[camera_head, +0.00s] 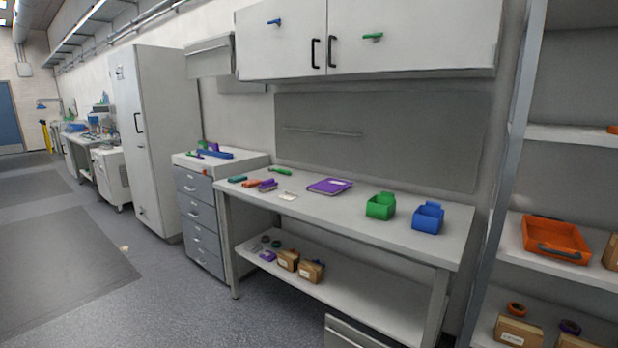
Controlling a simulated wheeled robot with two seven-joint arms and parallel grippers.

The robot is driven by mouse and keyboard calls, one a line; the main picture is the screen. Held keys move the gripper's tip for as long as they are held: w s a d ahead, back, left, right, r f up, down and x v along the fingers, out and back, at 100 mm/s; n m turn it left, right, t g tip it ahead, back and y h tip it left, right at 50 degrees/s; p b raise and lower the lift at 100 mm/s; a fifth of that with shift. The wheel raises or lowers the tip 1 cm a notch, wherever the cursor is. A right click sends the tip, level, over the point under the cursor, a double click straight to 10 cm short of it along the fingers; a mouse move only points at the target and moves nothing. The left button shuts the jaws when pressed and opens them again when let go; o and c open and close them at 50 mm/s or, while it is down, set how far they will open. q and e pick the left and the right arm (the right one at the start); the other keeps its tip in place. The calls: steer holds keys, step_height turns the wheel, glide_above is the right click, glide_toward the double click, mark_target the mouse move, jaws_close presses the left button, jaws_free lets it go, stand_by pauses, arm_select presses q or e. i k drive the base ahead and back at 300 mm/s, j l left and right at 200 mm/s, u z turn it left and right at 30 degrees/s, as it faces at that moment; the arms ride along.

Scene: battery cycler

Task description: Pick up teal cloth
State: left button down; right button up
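I cannot make out a teal cloth for certain in the head view. A small dark teal-green item (237,178) lies at the left end of the workbench top (340,208), too small to tell what it is. Neither of my grippers is in view.
The bench holds an orange-red item (252,183), a purple notebook (330,186), a green bin (381,206) and a blue bin (428,217). Boxes (311,270) sit on its lower shelf. A drawer cabinet (200,215) stands left, a shelf rack with an orange tray (556,240) right. The left floor is mostly clear.

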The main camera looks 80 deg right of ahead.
mark_target(239, 178)
steer(key=z, duration=2.7)
steer(key=i+j+z, duration=0.7)
steer(key=j+z, duration=0.15)
steer(key=i+j+z, duration=0.15)
steer(key=j+z, duration=0.15)
steer(key=j, duration=0.15)
